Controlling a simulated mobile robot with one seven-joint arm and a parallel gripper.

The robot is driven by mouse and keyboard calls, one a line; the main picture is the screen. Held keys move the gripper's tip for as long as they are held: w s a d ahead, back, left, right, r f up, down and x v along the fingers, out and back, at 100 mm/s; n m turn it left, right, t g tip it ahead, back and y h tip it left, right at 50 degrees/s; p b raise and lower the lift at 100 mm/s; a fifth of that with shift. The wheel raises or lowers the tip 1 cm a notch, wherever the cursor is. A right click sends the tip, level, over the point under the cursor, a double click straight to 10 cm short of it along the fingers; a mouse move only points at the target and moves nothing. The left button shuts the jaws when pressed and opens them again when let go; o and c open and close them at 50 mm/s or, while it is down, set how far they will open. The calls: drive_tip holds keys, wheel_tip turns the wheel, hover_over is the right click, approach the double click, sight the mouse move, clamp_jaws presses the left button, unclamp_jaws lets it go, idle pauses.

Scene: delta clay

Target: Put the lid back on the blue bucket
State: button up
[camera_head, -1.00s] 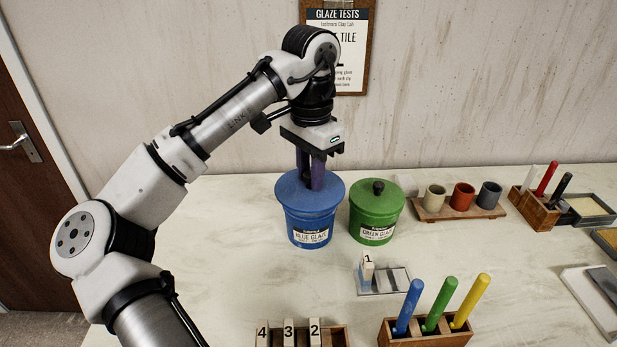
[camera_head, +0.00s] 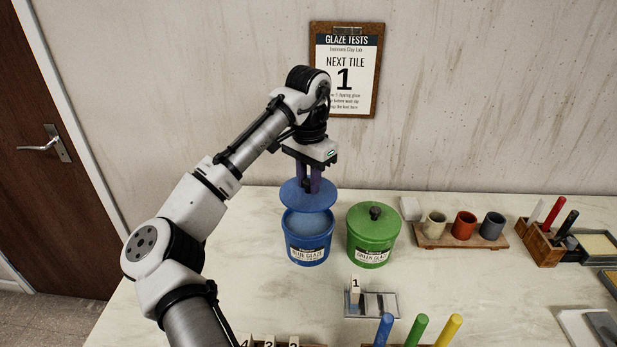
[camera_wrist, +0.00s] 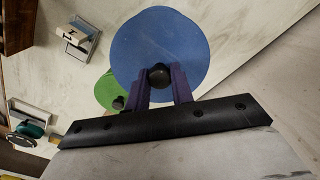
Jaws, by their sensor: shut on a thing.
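The blue bucket (camera_head: 307,248), labelled BLUE GLAZE, stands on the table, and its open top shows blue inside. Its round blue lid (camera_head: 308,197) is held above and slightly behind the bucket's mouth, apart from the rim. My gripper (camera_head: 309,185) is shut on the lid's dark knob, with a finger on each side. In the wrist view, the lid (camera_wrist: 162,45) fills the space beyond my fingers (camera_wrist: 162,80) and hides the bucket below it.
The lidded green bucket (camera_head: 373,240) stands close to the right. In front is a small tray (camera_head: 383,303) with tile 1 (camera_head: 355,287). Rows of tiles and coloured handles line the front edge. A cup rack (camera_head: 460,238) stands at the right. The wall is behind.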

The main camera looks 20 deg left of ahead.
sight(308, 192)
drive_tip(key=shift+f+b, duration=1.8)
drive_tip(key=shift+f, duration=0.15)
drive_tip(key=shift+f+b, duration=0.35)
drive_tip(key=shift+f, duration=0.75)
drive_tip(key=shift+p, duration=0.7)
drive_tip(key=shift+f+p, duration=0.15)
drive_tip(key=shift+p, duration=0.15)
drive_tip(key=shift+p, duration=0.5)
idle(0.5)
drive_tip(key=o, duration=1.5)
